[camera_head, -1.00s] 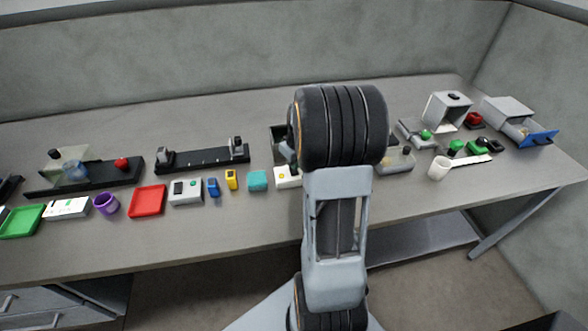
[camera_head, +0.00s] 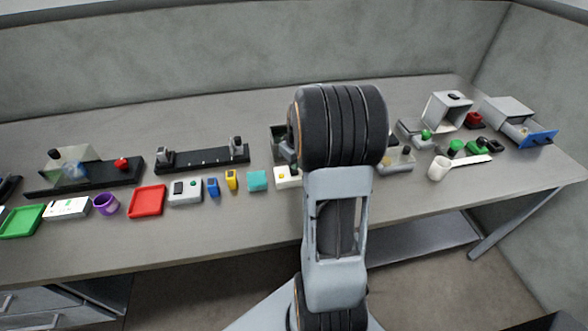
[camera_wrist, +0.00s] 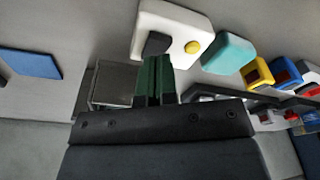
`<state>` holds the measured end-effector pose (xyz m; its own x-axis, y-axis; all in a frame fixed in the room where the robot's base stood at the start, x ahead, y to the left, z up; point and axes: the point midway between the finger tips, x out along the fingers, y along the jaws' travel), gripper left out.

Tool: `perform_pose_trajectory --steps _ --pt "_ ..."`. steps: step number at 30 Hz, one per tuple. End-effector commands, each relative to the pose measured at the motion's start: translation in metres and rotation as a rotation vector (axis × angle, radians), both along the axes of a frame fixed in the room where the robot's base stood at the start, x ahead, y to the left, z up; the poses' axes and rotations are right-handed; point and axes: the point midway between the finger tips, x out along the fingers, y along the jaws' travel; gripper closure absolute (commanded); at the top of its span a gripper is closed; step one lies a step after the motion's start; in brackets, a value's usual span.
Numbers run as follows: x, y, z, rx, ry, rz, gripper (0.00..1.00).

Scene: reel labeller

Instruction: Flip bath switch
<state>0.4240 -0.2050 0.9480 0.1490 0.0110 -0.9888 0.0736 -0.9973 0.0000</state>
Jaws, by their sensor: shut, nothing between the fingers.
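A white switch box (camera_wrist: 178,32) with a black rocker (camera_wrist: 156,44) and a yellow button (camera_wrist: 193,47) lies in front of my fingers in the wrist view. In the head view the white box (camera_head: 287,177) shows only partly, with my arm hiding its right side. My gripper (camera_wrist: 157,60) is shut and empty, with its dark green fingertips together at the rocker's near edge. I cannot tell whether they touch it. A grey open bath (camera_wrist: 113,84) lies left of the fingers in the wrist view.
A teal block (camera_wrist: 229,54), a yellow block (camera_wrist: 257,73) and a blue block (camera_wrist: 284,72) sit close beside the switch box. A red tray (camera_head: 148,201) and a purple cup (camera_head: 106,204) stand further left on the bench. The front strip of the bench is clear.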

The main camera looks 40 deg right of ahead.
Motion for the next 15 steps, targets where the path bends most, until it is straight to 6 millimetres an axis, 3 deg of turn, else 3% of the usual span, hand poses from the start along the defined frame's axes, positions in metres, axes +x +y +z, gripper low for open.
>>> perform_pose_trajectory --steps 15 --pt "0.0 0.0001 -0.0033 0.0 0.0 0.0 1.0"
